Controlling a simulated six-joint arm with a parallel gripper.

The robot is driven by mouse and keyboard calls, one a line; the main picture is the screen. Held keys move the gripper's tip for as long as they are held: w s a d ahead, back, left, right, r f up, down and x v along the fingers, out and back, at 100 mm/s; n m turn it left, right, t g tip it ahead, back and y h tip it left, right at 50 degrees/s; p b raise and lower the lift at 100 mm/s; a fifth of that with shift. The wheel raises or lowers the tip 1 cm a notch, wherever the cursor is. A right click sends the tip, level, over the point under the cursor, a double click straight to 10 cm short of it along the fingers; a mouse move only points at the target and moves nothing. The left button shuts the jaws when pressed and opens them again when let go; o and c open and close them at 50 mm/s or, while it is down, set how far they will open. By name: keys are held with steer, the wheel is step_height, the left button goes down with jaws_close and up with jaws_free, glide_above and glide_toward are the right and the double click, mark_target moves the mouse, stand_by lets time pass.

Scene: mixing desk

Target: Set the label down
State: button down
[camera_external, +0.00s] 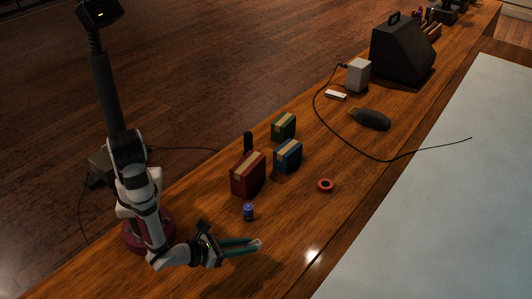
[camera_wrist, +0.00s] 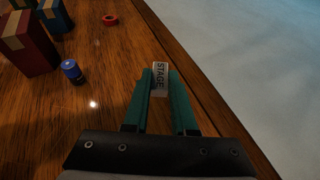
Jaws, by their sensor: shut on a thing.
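The label is a small pale block marked "STAGE" (camera_wrist: 160,78), seen in the wrist view between the tips of my gripper's teal fingers. My gripper (camera_wrist: 161,98) is shut on it. In the external view my gripper (camera_external: 256,243) reaches out over the wooden desk (camera_external: 320,240) near its front edge, and the label shows only as a small pale spot at the fingertips. I cannot tell exactly how high the label is above the desk.
A blue cylinder (camera_external: 249,212) stands near my gripper. Behind it are red (camera_external: 248,174), blue (camera_external: 288,156) and green (camera_external: 283,127) boxes. A red ring (camera_external: 325,185) lies farther right. A black cable (camera_external: 390,160) crosses the desk. The desk right of my gripper is bare.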

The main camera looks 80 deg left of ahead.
steer(key=s+d, duration=0.3)
steer(key=s, duration=0.5)
glide_above(248, 265)
step_height(248, 265, down, 8)
steer(key=shift+s+r, duration=0.1)
steer(key=shift+r, duration=0.1)
steer(key=shift+f, duration=1.95)
steer(key=shift+f, duration=0.15)
steer(key=c, duration=0.7)
jaws_free()
